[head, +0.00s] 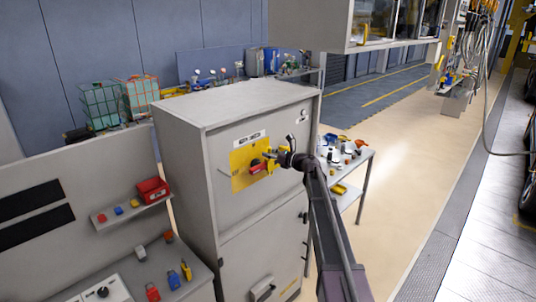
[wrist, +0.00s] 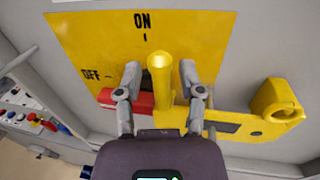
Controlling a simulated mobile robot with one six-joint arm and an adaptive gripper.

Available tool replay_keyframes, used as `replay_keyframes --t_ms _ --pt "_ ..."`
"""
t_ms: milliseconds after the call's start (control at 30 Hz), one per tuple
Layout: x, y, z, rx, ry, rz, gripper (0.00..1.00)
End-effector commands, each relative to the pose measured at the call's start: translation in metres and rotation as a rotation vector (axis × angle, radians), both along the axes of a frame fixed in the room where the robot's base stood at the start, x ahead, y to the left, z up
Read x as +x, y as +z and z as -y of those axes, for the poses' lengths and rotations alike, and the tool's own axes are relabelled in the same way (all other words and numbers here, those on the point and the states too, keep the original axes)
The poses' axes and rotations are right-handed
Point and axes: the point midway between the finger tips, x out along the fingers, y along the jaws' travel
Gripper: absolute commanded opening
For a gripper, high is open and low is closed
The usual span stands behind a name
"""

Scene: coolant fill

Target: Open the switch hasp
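The switch has a yellow plate (wrist: 95,45) marked ON at the top and OFF at the left; the plate also shows on the grey cabinet in the head view (head: 239,178). A red handle (wrist: 118,101) lies sideways, towards OFF. A yellow hasp (wrist: 235,124) runs across the lower plate, with a round yellow piece (wrist: 277,104) at its right. A yellow post (wrist: 160,75) sticks out towards the camera. My gripper (wrist: 160,80) is open, with one finger on each side of the post and small gaps visible. Contact deeper in is hidden.
The grey cabinet (head: 262,215) has a lower door with a handle. Left of it, a shelf holds a red box (head: 152,189), and a bench below holds several coloured padlocks (head: 174,280). A side table (head: 350,175) with small parts stands right of the cabinet. Floor farther right is clear.

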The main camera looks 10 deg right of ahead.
Motion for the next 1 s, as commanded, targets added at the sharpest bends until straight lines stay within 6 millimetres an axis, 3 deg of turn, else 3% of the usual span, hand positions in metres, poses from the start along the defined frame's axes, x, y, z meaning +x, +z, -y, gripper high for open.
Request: replay_keyframes --t_ms 33,100,133,300,667,1000 --pt "0.000 0.000 0.000 0.000 0.000 0.000 0.26" --pt "0.000 0.000 0.000 0.000 0.000 0.000 0.05" --pt "0.000 0.000 0.000 0.000 0.000 0.000 0.00" --pt "-0.001 0.000 -0.007 0.000 0.003 0.000 0.00" --pt "-0.008 0.000 0.003 -0.001 0.004 0.000 0.00" --pt "-0.028 -0.001 0.023 -0.002 0.003 -0.001 0.00"
